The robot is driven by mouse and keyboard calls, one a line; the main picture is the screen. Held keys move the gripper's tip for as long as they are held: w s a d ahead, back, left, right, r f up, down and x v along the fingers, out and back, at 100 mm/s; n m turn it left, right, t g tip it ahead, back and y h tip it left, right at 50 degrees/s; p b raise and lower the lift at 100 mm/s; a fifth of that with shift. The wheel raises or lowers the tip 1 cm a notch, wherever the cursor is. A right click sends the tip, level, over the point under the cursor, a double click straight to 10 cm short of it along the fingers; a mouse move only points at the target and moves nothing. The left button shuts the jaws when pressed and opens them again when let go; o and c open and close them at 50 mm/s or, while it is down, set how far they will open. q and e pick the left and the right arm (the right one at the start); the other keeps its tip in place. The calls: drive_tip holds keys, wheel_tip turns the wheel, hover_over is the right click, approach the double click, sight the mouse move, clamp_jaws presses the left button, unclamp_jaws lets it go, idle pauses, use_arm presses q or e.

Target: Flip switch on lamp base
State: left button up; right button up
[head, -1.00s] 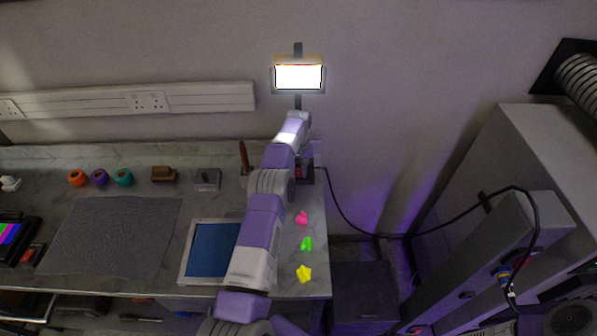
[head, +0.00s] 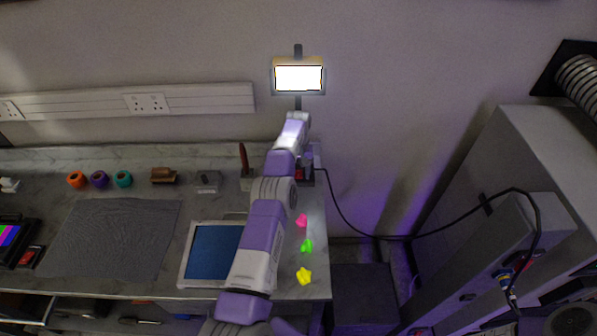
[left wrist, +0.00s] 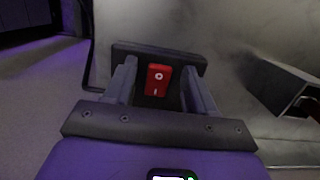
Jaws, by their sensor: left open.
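The lamp (head: 299,78) stands at the back right of the bench, and its head glows bright white. Its base (head: 307,180) is mostly hidden behind my left arm in the head view. In the left wrist view the dark lamp base (left wrist: 190,57) carries a red rocker switch (left wrist: 158,80) marked with a circle and a line. My left gripper (left wrist: 157,84) is open, with one finger on each side of the switch, and holds nothing. I cannot tell whether it touches the base. My right gripper is not in view.
Pink, green (head: 307,246) and yellow (head: 304,276) small pieces lie on the bench near its right edge. A blue-screened tablet (head: 212,252) and a grey mat (head: 112,238) lie to the left. A black cable (head: 345,215) runs from the base to the right.

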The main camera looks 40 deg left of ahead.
sight(299, 176)
use_arm(q)
drive_tip(key=shift+t+y+p, duration=0.3)
drive_tip(key=shift+t, duration=0.1)
drive_tip(key=shift+s+d+f, duration=0.15)
drive_tip(key=shift+r+t, duration=0.3)
drive_tip(key=shift+r, duration=0.1)
wheel_tip(299, 176, up, 7)
drive_tip(key=w+a+r+t+y+b, duration=0.1)
drive_tip(key=w+a+r+t+y, duration=0.1)
drive_tip(key=r, duration=0.5)
drive_tip(key=shift+w+t+y+b, duration=0.4)
drive_tip(key=shift+w+t, duration=0.2)
drive_tip(key=shift+t, duration=0.1)
